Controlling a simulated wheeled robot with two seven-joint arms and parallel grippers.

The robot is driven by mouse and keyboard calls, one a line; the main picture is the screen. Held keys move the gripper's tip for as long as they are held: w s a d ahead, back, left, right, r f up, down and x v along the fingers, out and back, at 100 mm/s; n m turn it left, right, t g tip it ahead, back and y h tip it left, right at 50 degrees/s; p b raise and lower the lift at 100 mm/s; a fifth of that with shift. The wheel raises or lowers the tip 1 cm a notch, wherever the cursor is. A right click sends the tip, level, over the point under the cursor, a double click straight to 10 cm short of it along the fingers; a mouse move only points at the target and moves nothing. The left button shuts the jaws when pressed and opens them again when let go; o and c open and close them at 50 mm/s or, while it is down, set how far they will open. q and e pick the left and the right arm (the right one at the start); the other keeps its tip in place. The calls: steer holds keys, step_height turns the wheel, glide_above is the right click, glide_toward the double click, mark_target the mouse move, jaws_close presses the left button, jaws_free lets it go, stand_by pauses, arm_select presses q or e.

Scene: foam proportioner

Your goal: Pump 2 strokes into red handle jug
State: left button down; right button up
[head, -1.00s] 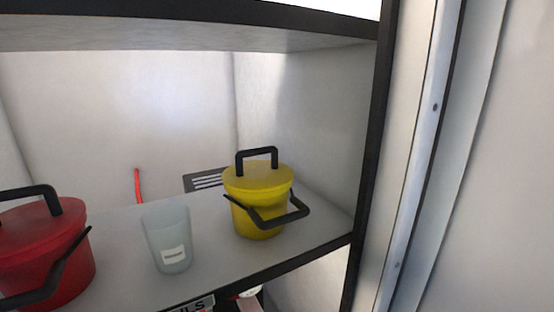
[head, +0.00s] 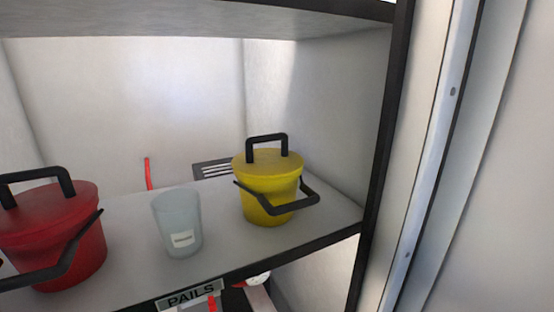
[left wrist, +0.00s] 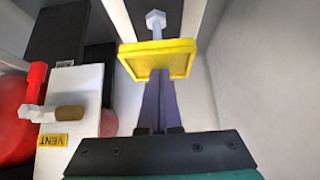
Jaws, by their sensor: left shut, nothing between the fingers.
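No jug with a red handle can be made out clearly in either view. In the left wrist view, my left gripper (left wrist: 159,90) is shut and empty, its purple fingers together. Just beyond its tips is a yellow square plate (left wrist: 158,60) with a pale bolt-like knob (left wrist: 156,22). I cannot tell whether the fingers touch the plate. At the left is a white block (left wrist: 88,95) with a red lever, a pale fitting and a yellow VENT label (left wrist: 52,140). Red rounded bodies (left wrist: 12,118) show beside it. My right gripper is in neither view.
In the head view, a red pail (head: 60,235), a translucent cup (head: 177,222) and a yellow pail (head: 268,190) stand on a shelf marked PAILS (head: 190,295). Partly hidden red and white items (head: 258,281) sit below. A dark post (head: 388,150) bounds the right side.

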arm_select(q)
steer(key=shift+f+b, duration=1)
steer(key=shift+f, duration=1.2)
steer(key=shift+r, duration=0.1)
step_height(320, 180, up, 3)
steer(key=p, duration=0.4)
steer(key=shift+r, duration=1.5)
steer(key=shift+f, duration=0.15)
